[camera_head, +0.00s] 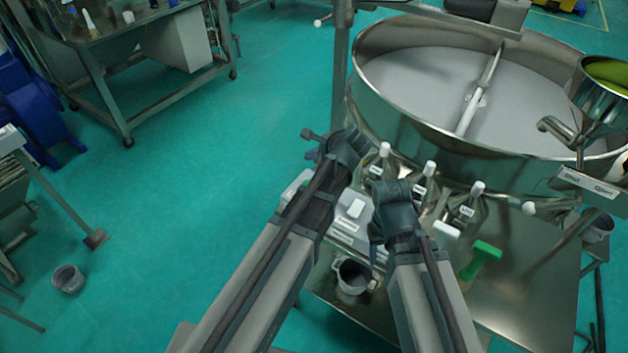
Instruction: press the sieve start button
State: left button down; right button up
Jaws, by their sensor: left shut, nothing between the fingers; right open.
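The sieve is the large round metal vessel (420,133) at the upper right, with a grey surface inside and a bar across it. I cannot make out a start button on it; my arms and the bottles hide part of its front. My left gripper (311,141) is at the end of the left arm, left of the vessel and apart from it; it is shut and empty. My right gripper (377,243) is above the metal table in front of the vessel; its fingers are small and partly hidden, and it is open.
Several labelled bottles (465,216) stand before the vessel. A funnel (603,102) and a lettered plate (588,183) are at right.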

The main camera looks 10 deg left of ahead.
pick_arm(q)
jog(key=shift+f, duration=0.1)
jog(key=b, duration=0.9)
send_near(306, 181)
jog(key=w+a+f, duration=0.2)
jog(key=w+a, duration=0.1)
jog(key=shift+a+f, duration=0.3)
jog(key=shift+f, duration=0.15)
dwell(1.2)
jog(key=shift+f+b, duration=0.25)
jog(key=shift+b, duration=0.05)
jog(key=shift+f+b, duration=0.6)
dwell(0.7)
jog(key=shift+r, duration=0.2)
jog(key=shift+r+p, duration=0.8)
jog(key=shift+p, duration=0.2)
jog(key=shift+r, duration=0.15)
